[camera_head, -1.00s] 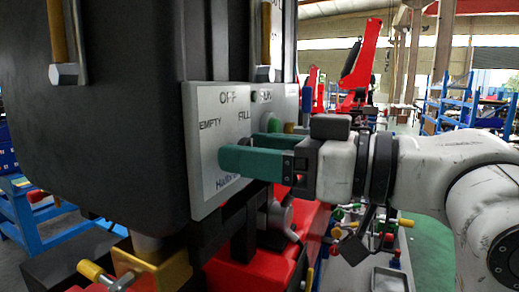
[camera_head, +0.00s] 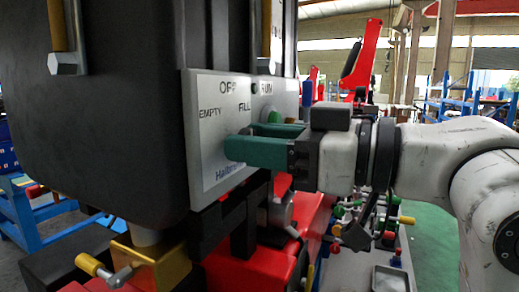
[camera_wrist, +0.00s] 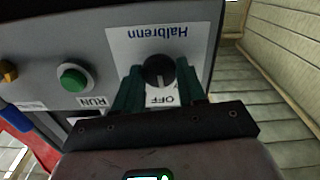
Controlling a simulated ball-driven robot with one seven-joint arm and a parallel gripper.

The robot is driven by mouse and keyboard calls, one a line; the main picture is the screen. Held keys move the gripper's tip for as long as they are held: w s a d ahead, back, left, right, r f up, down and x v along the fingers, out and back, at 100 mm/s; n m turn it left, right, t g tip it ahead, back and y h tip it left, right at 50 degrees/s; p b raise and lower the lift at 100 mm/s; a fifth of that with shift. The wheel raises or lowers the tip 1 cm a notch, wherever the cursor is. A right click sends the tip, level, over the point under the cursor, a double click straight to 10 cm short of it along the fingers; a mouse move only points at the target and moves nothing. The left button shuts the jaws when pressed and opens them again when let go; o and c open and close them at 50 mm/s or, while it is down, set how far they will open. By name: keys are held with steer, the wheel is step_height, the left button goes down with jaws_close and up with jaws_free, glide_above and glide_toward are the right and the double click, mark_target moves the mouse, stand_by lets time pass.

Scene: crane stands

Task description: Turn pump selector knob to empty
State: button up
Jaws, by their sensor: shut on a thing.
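The pump selector is a round black knob (camera_wrist: 158,71) on a pale label plate (camera_head: 207,150). The plate reads OFF, EMPTY, FILL and Halbrenn in the head view. In the wrist view, a short white mark on the knob points toward the word OFF. My gripper (camera_wrist: 159,68) has its two green fingers on either side of the knob, shut on it. In the head view my gripper (camera_head: 240,143) reaches the plate from the right, and its fingers hide the knob. In the wrist view the fingers cover the EMPTY and FILL words.
A green button (camera_wrist: 73,77) labelled RUN and an amber knob (camera_wrist: 8,71) sit beside the plate on the same panel. A large black housing (camera_head: 110,130) fills the left of the head view. Red machinery and a brass fitting (camera_head: 150,262) lie below.

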steer(key=shift+s+f+n+b, duration=0.1)
steer(key=shift+n+b, duration=2.75)
steer(key=shift+n, duration=0.85)
steer(key=o, duration=1)
steer(key=b+v, duration=0.2)
steer(key=v, duration=0.8)
steer(key=shift+s+d, duration=0.15)
steer(key=shift+d, duration=0.25)
